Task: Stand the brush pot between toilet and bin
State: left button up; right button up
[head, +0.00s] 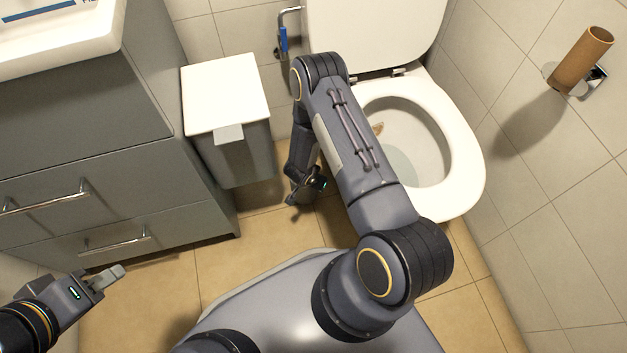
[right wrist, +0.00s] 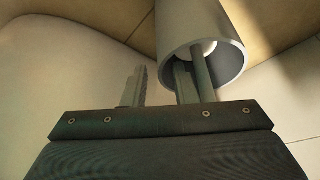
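In the right wrist view a grey cylindrical pot (right wrist: 196,20) shows with its open end towards the camera. Something white and a thin grey rod, seemingly the brush handle (right wrist: 204,78), show in its mouth. My right gripper (right wrist: 160,75) has its fingers apart, one outside the pot's rim and one across its mouth. I cannot tell whether they touch the wall. In the head view my right arm reaches down between the bin (head: 231,150) and the toilet (head: 462,150); it largely hides the gripper and the pot. My left gripper (head: 112,275) is low at the left, holding nothing visible.
A grey cabinet (head: 80,130) with drawers stands left of the bin. A cardboard roll (head: 582,60) hangs on the right wall. A blue-handled item (head: 283,40) is on the back wall. Tan floor (head: 150,290) is bare in front of the cabinet.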

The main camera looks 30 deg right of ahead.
jog(key=p+v, duration=0.3)
jog(key=v, duration=0.4)
jog(key=shift+r+p, duration=0.2)
jog(key=shift+p, duration=0.1)
jog(key=shift+s+a, duration=0.2)
